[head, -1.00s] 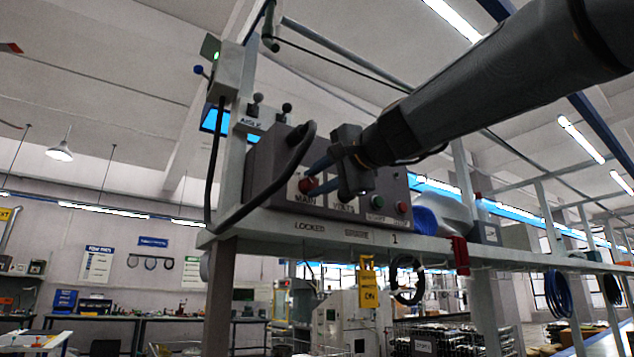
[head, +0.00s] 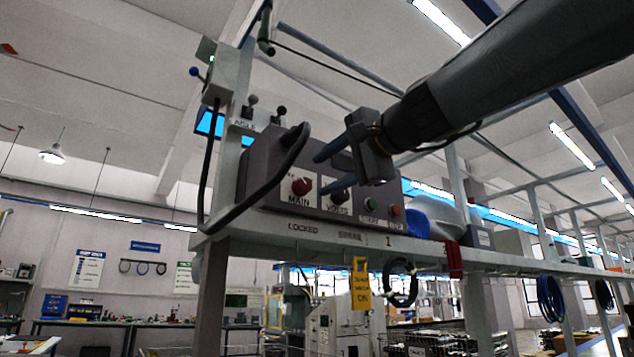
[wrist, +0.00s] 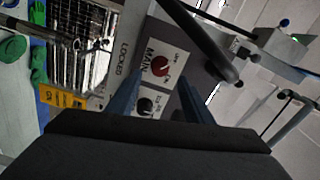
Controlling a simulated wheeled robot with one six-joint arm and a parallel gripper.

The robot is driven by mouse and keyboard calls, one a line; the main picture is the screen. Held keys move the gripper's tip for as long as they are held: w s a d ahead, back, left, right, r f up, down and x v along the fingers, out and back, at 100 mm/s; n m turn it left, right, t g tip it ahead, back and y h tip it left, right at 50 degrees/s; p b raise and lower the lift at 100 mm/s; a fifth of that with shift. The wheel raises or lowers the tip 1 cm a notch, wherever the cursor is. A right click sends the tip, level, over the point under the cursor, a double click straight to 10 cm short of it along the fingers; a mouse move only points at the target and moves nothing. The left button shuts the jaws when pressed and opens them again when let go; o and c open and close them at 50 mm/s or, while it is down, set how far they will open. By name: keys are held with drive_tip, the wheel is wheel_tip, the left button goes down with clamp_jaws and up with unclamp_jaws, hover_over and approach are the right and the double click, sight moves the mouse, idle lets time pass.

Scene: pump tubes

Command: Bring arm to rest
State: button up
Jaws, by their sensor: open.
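My gripper (head: 325,170) is in front of the grey control box in the head view. Its two blue fingers are apart, with nothing between them, and point left toward the panel. The control box (head: 258,172) carries a red MAIN knob (head: 302,186), a dark VOLTS knob (head: 338,193), a green button (head: 370,203) and a red button (head: 396,210). In the wrist view the red MAIN knob (wrist: 160,66) shows beyond the open fingers (wrist: 155,97), apart from them.
The box stands on a shelf (head: 260,235) with a yellow tag (head: 361,284) and a black cable coil (head: 401,283) hanging below. A thick black cable (head: 262,195) loops in front of the box at left. Two levers (head: 281,118) stand behind the box.

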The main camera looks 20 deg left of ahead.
drive_tip(key=shift+s+d, duration=0.45)
drive_tip(key=shift+d, duration=0.1)
drive_tip(key=d+f+n+g+h, duration=0.1)
drive_tip(key=d+f+g+h, duration=0.2)
drive_tip(key=f, duration=1.2)
drive_tip(key=d+f+n+g+h, duration=0.1)
drive_tip(key=d+f+h, duration=0.3)
drive_tip(key=f, duration=1.2)
drive_tip(key=d+f+n+g+h, duration=0.2)
drive_tip(key=d+f, duration=0.3)
drive_tip(key=f, duration=1)
drive_tip(key=s+d+f+n+g+h, duration=0.1)
drive_tip(key=s+d+f+g, duration=0.1)
drive_tip(key=s+d+f, duration=0.45)
drive_tip(key=s+d+f+n+g+h, duration=0.1)
drive_tip(key=s+d+f+g+h, duration=0.15)
drive_tip(key=s+f, duration=0.55)
drive_tip(key=s+d+f+n+g+h, duration=0.1)
drive_tip(key=s+d+f, duration=0.4)
drive_tip(key=f, duration=0.4)
drive_tip(key=d+r+m+p, duration=0.1)
drive_tip(key=d+r+p, duration=0.4)
drive_tip(key=p, duration=0.8)
wheel_tip(320, 180, up, 3)
drive_tip(key=shift+d+f, duration=0.15)
drive_tip(key=shift+d, duration=0.1)
